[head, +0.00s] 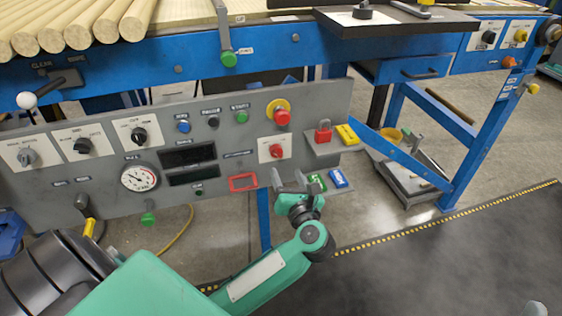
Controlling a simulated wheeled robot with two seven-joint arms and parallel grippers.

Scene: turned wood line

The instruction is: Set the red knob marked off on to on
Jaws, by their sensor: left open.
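The red knob (276,152) sits on a white plate on the grey control panel (100,185), below a red button with a yellow ring. The print on its plate is too small to read, so I cannot tell which mark it points at. My left gripper (290,182) is open and empty, just below the knob's plate in the picture. Its two fingers are apart and point up towards the panel. I cannot tell how far the fingertips are from the panel face. My right gripper is not in view.
The red mushroom button (282,117) is close above the knob. A red padlock (323,132) and a yellow block (347,134) sit to its right. A red frame (243,182) is to its lower left. Black knobs (83,146) and a gauge (139,177) are further left.

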